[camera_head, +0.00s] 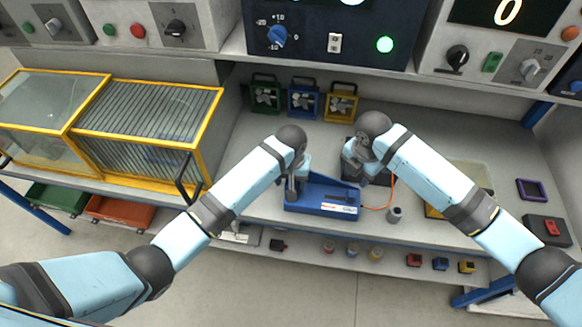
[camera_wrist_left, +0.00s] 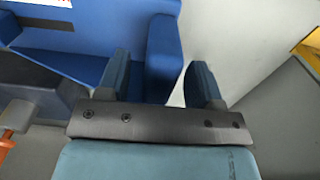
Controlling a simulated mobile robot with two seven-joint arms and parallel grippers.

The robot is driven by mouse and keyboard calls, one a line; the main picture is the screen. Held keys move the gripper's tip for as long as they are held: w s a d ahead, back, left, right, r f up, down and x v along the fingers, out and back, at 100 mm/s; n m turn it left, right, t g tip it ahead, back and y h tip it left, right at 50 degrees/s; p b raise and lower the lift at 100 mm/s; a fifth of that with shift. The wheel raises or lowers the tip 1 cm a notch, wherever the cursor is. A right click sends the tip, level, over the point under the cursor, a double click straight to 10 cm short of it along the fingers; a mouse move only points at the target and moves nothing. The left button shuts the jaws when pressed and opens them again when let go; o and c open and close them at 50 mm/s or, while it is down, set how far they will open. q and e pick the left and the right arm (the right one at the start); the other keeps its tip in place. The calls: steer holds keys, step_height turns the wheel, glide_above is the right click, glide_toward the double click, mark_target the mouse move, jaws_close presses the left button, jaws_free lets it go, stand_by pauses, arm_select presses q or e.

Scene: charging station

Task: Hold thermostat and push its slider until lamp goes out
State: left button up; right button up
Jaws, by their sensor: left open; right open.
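A blue device (camera_head: 322,208), seemingly the thermostat, sits on the bench with a white label on its front and a dark slot on its top. My left gripper (camera_head: 294,188) is at its left end. In the left wrist view, the open fingers (camera_wrist_left: 160,85) stand on either side of a raised blue end wall (camera_wrist_left: 163,55), with no grip visible. My right gripper (camera_head: 352,168) is open behind the device's right side, above a dark block, and its fingertips are partly hidden. The slider cannot be made out clearly.
An orange cable (camera_head: 388,198) runs right of the device, near a small grey cylinder (camera_head: 394,215). A yellow-framed case (camera_head: 150,125) stands left. Green, blue and yellow framed units (camera_head: 303,100) stand behind. A lower shelf holds small coloured parts (camera_head: 414,260).

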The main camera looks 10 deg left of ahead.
arm_select(q)
steer(key=shift+f, duration=1.15)
